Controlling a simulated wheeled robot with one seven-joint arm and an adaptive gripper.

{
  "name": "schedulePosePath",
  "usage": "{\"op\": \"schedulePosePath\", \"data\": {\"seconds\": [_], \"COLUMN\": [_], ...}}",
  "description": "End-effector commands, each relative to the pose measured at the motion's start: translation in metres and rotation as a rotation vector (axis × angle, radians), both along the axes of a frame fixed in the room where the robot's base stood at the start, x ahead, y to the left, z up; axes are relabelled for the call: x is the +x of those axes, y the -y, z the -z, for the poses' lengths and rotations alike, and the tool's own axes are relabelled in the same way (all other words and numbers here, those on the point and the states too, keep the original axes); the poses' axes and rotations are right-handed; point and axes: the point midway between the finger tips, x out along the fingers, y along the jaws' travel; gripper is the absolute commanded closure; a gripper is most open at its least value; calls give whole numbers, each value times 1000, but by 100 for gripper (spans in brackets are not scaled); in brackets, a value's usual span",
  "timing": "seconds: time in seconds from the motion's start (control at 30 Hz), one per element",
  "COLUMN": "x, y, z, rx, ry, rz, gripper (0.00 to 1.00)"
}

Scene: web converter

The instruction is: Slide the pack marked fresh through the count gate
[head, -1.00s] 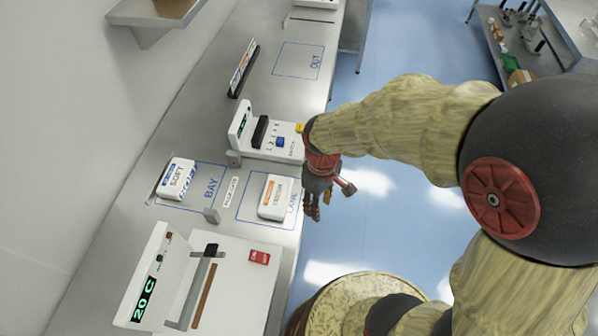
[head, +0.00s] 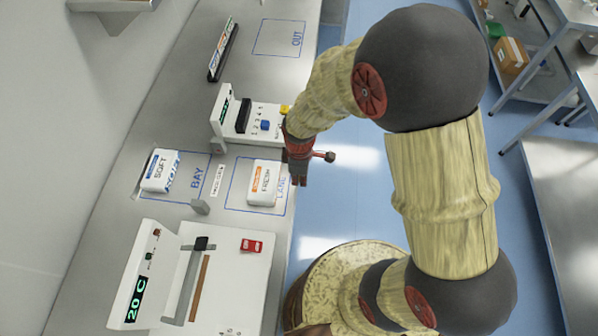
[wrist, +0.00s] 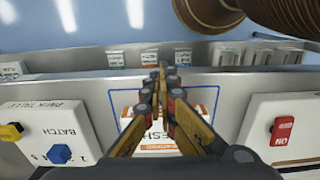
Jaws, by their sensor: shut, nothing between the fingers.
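The pack marked FRESH (head: 264,184), white with an orange band, lies flat inside the blue LANE outline on the steel bench. My gripper (head: 299,182) is shut and empty, just right of the pack in the head view, above the bench's front edge. In the wrist view my closed fingers (wrist: 162,75) hide the middle of the FRESH pack (wrist: 203,122); I cannot tell contact from this angle. Two short grey posts, a near one (head: 200,207) and a far one (head: 219,148), flank the gap between LANE and BAY.
A white pack marked SOFT (head: 160,171) lies in the BAY outline. A batch counter (head: 262,121) stands beyond the lane; a white machine reading 20 C (head: 230,280), with a red switch, stands on the near side. The OUT outline (head: 280,38) is empty.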

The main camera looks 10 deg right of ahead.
Motion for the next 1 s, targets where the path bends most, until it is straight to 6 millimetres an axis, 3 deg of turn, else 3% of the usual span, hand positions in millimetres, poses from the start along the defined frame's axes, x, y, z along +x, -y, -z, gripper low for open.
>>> {"op": "schedulePosePath", "data": {"seconds": [0.13,0.4,0.87,1.0], "x": [1,12,14,20], "y": [-3,-34,-39,-55], "z": [26,23,22,23], "rx": [0,0,0,0], "ry": [-1,0,0,0], "rz": [-2,-1,0,-4], "gripper": [100,100,100,100]}}
